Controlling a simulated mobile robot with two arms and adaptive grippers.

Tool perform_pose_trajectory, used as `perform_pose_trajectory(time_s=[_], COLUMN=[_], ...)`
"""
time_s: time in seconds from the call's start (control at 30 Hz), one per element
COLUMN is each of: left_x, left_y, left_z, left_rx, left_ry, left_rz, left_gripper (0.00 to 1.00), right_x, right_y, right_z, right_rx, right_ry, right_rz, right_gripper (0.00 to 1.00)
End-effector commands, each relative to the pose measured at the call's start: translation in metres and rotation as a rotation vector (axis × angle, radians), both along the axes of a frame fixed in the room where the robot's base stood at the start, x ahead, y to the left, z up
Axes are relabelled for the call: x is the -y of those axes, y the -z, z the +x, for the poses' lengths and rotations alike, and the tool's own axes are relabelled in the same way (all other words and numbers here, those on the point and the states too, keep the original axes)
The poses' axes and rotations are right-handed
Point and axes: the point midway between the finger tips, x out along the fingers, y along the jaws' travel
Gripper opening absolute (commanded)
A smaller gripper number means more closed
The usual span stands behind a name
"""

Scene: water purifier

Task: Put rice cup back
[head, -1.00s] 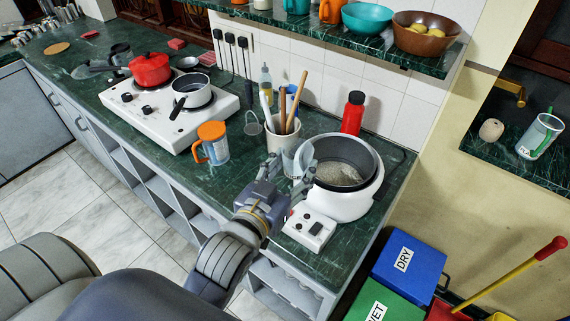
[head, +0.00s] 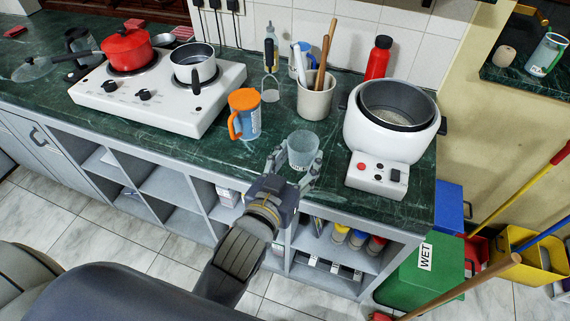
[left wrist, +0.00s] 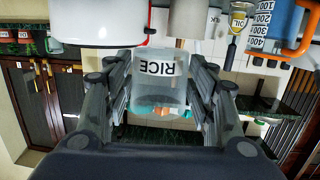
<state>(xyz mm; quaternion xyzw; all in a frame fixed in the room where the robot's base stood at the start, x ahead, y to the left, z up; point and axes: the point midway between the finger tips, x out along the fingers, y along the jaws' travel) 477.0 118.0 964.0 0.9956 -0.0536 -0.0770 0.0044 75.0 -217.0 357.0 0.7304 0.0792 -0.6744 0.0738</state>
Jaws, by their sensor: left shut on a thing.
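The rice cup (head: 303,148), a clear grey cup, is held between the fingers of my left gripper (head: 296,166) near the counter's front edge, left of the rice cooker. In the left wrist view the cup (left wrist: 158,88) shows its RICE label upside down, and my left gripper's fingers (left wrist: 158,100) close on its two sides. I cannot tell whether the cup touches the counter. The white rice cooker (head: 385,135) stands open with pale grains in its dark pot. My right gripper is not in view.
An orange-lidded measuring jug (head: 245,115) stands left of the cup. A utensil crock (head: 315,96) and a red bottle (head: 378,58) stand behind. The stove (head: 170,92) holds a red pot (head: 127,50) and a saucepan (head: 194,64). The green counter (head: 265,160) is clear around the cup.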

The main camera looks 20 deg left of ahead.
Motion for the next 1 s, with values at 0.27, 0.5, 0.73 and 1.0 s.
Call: perform_pose_trajectory(time_s=[0.27,0.5,0.73,1.0], left_x=[0.046,0.031,-0.015,-0.056], left_y=[0.060,0.063,0.070,0.077], left_z=[0.004,0.025,0.068,0.109], left_rx=[0.008,0.012,0.009,0.008], left_ry=[0.067,0.075,0.076,0.076], left_rz=[0.007,0.016,0.019,0.014], left_gripper=[0.35,0.35,0.35,0.35], right_x=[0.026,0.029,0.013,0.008], right_y=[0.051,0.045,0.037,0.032], right_z=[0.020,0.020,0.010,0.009], right_rx=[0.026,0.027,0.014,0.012], right_ry=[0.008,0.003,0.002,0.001], right_rz=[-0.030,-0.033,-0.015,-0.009], right_gripper=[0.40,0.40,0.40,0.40])
